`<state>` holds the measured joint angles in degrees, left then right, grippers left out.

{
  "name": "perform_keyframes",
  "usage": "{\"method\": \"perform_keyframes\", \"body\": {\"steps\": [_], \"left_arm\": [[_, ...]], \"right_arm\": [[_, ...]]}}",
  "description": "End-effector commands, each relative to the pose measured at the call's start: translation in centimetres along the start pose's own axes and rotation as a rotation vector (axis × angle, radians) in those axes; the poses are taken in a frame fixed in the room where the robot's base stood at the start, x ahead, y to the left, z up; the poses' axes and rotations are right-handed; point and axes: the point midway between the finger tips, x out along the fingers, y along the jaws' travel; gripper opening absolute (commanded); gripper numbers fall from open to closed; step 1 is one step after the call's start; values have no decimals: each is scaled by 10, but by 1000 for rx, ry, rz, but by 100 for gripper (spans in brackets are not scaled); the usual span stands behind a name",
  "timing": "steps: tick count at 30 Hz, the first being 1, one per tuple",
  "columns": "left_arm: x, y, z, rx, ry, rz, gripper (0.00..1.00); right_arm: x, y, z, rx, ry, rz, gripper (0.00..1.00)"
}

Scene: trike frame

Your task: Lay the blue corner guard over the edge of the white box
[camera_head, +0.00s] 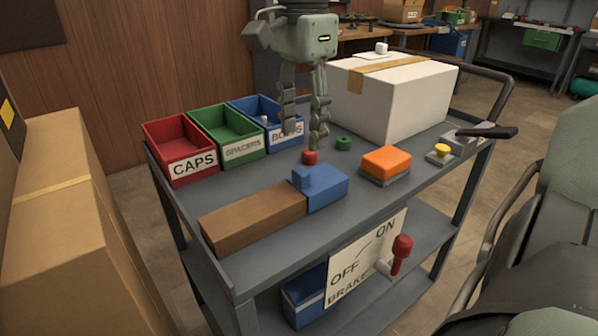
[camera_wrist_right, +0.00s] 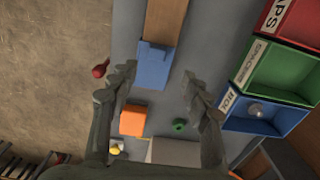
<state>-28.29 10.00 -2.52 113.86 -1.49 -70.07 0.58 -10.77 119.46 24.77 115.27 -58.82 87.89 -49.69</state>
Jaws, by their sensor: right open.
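A blue piece (camera_head: 326,188) with a small raised block sits at the right end of a brown bar (camera_head: 254,218) on the cart top. It is the only loose blue piece I see that could be the corner guard. It also shows in the right wrist view (camera_wrist_right: 153,68), between the fingertips in the picture. The white box (camera_head: 385,97) stands at the back right of the cart, with tan tape over its top edge. My right gripper (camera_head: 302,140) is open and empty, fingers pointing down, above the cart between the blue bin and the white box. My left gripper does not show.
Red (camera_head: 178,148), green (camera_head: 227,133) and blue (camera_head: 267,122) bins line the cart's back left. A red knob (camera_head: 309,157), green ring (camera_head: 343,144), orange block (camera_head: 386,163) and yellow button (camera_head: 441,150) stand on the top. A brake sign with red lever (camera_head: 402,250) is below.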

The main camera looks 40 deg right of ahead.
Motion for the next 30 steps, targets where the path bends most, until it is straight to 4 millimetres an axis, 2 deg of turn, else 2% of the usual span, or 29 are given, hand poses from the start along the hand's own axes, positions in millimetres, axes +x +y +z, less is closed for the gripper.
{"method": "perform_keyframes", "body": {"steps": [9, 13, 17, 23, 30], "left_arm": [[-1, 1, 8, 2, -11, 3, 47], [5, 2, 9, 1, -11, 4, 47], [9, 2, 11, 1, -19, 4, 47], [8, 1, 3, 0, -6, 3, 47], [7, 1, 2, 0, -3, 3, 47]], "right_arm": [[41, 3, 3, -2, 0, 5, 48], [60, 4, 4, 0, -1, 4, 48], [68, 3, 4, -1, 1, 2, 48], [69, 3, 4, 0, 1, 1, 48], [69, 3, 4, 0, 1, 1, 21]]}}
